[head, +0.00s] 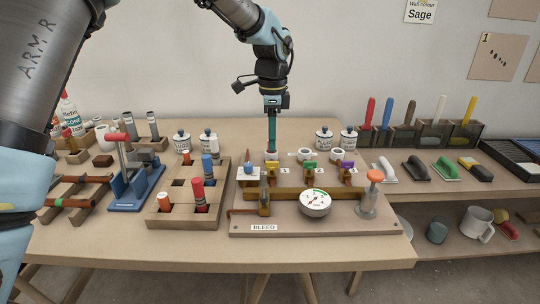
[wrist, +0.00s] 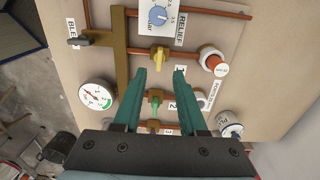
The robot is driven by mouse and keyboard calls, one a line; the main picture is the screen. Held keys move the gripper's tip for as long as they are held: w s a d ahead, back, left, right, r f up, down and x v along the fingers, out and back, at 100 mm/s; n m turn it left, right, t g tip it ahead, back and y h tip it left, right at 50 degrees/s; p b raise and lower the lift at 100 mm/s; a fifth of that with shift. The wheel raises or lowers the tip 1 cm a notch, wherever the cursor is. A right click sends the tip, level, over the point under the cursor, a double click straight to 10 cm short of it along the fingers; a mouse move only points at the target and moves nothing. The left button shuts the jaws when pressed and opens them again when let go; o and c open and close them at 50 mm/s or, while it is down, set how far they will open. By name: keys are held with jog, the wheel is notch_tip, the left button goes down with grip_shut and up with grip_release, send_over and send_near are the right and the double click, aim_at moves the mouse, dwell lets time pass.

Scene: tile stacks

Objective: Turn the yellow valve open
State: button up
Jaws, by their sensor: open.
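In the head view the yellow valve (head: 272,168) is at the left of the valve row. My gripper (wrist: 160,74) is open and empty, with its teal fingertips just short of the valve and apart from it. In the head view my gripper (head: 272,150) points down above the back of the board, near the yellow valve.
The green valve (wrist: 155,101) and purple valve (head: 347,169) stand in the same row. A round gauge (head: 315,203) and an orange-topped post (head: 374,180) rise from the board. A wooden block rack (head: 158,220) stands to the left.

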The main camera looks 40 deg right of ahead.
aim_at(272, 165)
notch_tip(272, 165, down, 6)
jog(key=shift+f+p, duration=0.1)
jog(key=shift+p, duration=0.35)
grip_shut()
dwell(0.4)
